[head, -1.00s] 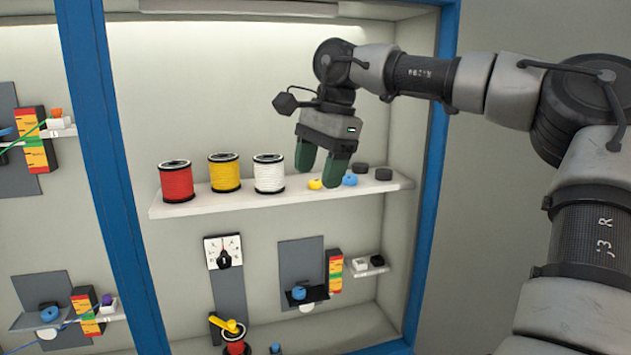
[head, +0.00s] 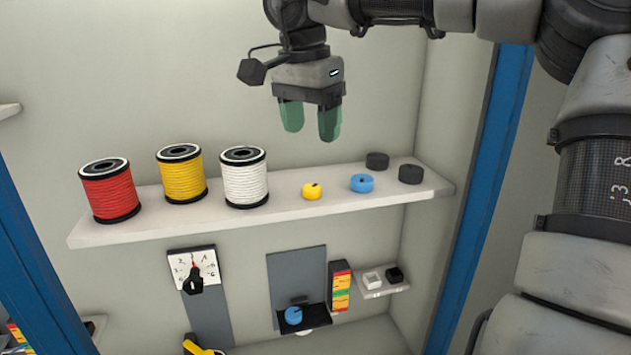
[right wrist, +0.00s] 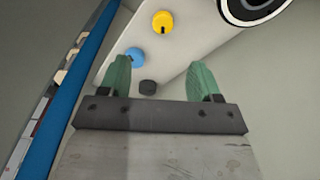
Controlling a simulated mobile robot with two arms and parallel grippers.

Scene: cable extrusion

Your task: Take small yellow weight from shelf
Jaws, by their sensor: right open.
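The small yellow weight (head: 312,191) sits on the white shelf (head: 280,208), between the white spool and a blue weight. It also shows in the right wrist view (right wrist: 163,21), near the top, beyond the fingertips. My right gripper (head: 311,122) is open and empty, with its green fingers pointing down, above the shelf and apart from the yellow weight. In the right wrist view its two fingers (right wrist: 161,72) stand wide apart with nothing between them in its grip. My left gripper is not in view.
A blue weight (head: 362,183) and two black weights (head: 411,174) (head: 377,161) lie right of the yellow one. Red (head: 109,190), yellow (head: 182,174) and white (head: 244,178) spools stand to the left. A blue frame post (head: 488,200) borders the shelf's right side.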

